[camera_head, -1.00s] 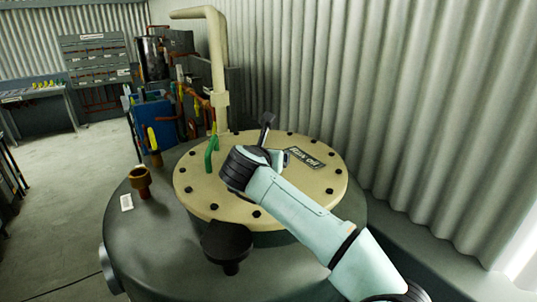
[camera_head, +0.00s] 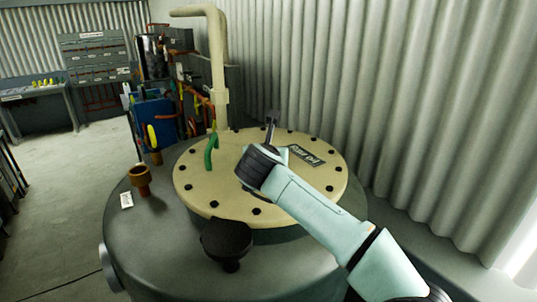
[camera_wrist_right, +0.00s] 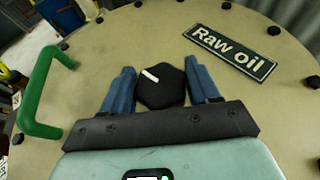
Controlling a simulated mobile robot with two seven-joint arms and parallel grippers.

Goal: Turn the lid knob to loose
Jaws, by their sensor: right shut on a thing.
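The lid knob (camera_wrist_right: 165,92) is black with several flat sides and a short white mark on its top. The mark lies toward the knob's upper left in the right wrist view. My right gripper (camera_wrist_right: 162,84) has one blue finger on each side of the knob and is shut on it. In the head view, my right arm comes in from the lower right over the round cream lid (camera_head: 207,192) and hides the knob. My left gripper is not in view.
A green handle (camera_wrist_right: 38,95) stands on the lid, left of my gripper. A "Raw oil" label (camera_wrist_right: 230,52) lies to its right. Dark bolts ring the lid. A black funnel-like part (camera_head: 226,240) and a brown cup (camera_head: 140,180) stand beside the lid. A cream pipe (camera_head: 219,70) rises behind.

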